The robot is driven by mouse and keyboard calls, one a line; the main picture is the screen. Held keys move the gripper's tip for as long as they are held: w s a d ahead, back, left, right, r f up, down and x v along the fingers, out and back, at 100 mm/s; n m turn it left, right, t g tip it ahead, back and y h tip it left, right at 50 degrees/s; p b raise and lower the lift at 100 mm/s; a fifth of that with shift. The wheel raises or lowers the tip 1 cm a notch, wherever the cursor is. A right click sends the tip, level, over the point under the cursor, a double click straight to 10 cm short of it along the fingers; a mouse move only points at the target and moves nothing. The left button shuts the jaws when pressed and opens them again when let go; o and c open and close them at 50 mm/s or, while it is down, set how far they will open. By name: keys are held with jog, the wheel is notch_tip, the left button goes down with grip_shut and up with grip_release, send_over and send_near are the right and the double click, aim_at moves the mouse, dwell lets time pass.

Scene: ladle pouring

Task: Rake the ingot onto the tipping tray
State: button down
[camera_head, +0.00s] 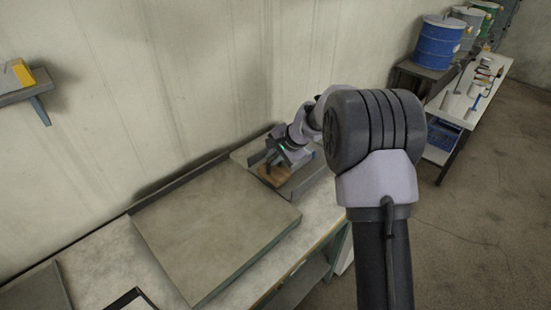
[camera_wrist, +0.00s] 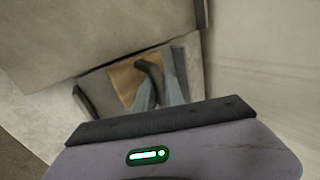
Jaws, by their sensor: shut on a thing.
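My gripper (camera_head: 274,162) is low over a grey, raised-edged tray (camera_head: 304,182) at the far end of the bench. In the wrist view its bluish fingers (camera_wrist: 160,92) are closed around a dark curved bar (camera_wrist: 150,68). I cannot tell whether this bar is a rake. A flat tan-brown piece (camera_head: 275,174) lies in the tray under the gripper. It also shows beside the bar in the wrist view (camera_wrist: 124,80). I cannot tell whether the bar touches it. No piece is clearly recognisable as the ingot; my gripper and arm hide part of the tray.
A large grey slab (camera_head: 215,230) fills the bench left of the tray. A pale wall stands behind. A small shelf (camera_head: 18,92) with a yellow item hangs at left. The floor at right is open.

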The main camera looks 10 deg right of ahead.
jog(key=shift+s+a+r+p, duration=0.15)
jog(key=shift+r+p, duration=0.75)
jog(key=shift+r, duration=0.6)
jog(key=shift+s+a+r+p, duration=0.1)
jog(key=shift+r+p, duration=0.75)
jog(key=shift+r, duration=0.65)
